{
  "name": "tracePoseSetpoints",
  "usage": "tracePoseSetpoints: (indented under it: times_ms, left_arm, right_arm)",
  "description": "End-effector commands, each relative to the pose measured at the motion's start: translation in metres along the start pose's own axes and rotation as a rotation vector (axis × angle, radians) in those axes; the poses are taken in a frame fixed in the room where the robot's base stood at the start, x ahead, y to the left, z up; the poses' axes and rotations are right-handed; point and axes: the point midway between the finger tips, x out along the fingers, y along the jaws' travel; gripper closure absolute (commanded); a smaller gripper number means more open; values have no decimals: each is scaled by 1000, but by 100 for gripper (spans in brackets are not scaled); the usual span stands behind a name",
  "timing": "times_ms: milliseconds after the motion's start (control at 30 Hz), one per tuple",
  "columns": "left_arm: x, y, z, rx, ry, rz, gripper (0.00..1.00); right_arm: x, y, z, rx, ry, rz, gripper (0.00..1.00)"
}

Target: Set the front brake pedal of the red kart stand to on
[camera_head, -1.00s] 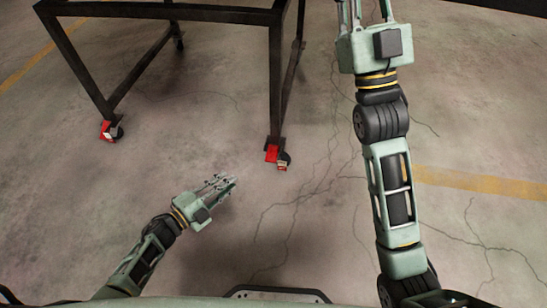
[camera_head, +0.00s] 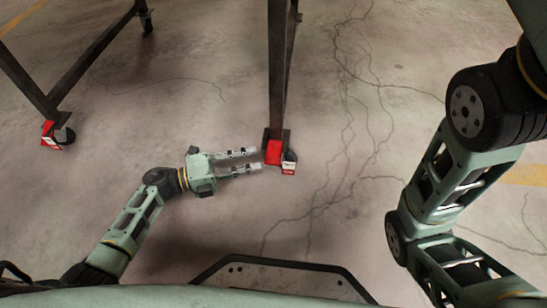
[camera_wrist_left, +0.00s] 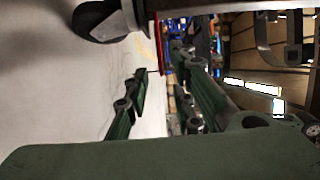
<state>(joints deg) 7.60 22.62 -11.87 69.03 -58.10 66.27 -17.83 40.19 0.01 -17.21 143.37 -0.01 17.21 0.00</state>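The kart stand (camera_head: 282,65) is a dark metal frame with red caster brackets. At the foot of its nearest leg is a caster with a red bracket (camera_head: 273,152). Its small red-and-white brake pedal (camera_head: 289,168) points toward the lower right; its on or off setting cannot be told. My left gripper (camera_head: 257,160) is open, with a gap between its two fingers, and its tips are just left of this caster; contact cannot be told. In the left wrist view a dark caster wheel (camera_wrist_left: 98,20) shows close up at the top left. My right gripper is out of view.
Another red caster (camera_head: 57,135) stands at the left under the stand's other leg. My right arm fills the right side of the head view. The cracked concrete floor (camera_head: 345,200) is clear between that arm and the nearest caster.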

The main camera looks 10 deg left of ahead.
Motion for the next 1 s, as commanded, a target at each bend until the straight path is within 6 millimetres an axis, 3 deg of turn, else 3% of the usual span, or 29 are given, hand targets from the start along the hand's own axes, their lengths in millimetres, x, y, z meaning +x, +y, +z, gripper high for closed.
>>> tracePoseSetpoints:
  times_ms: [400,800,1000]
  left_arm:
    - [62,2,0,0,1,-3,77]
    - [70,-1,0,-2,-2,-2,78]
    - [70,-1,0,-2,-2,-2,96]
  right_arm:
    - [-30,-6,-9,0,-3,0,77]
    - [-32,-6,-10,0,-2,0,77]
    - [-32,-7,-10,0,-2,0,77]
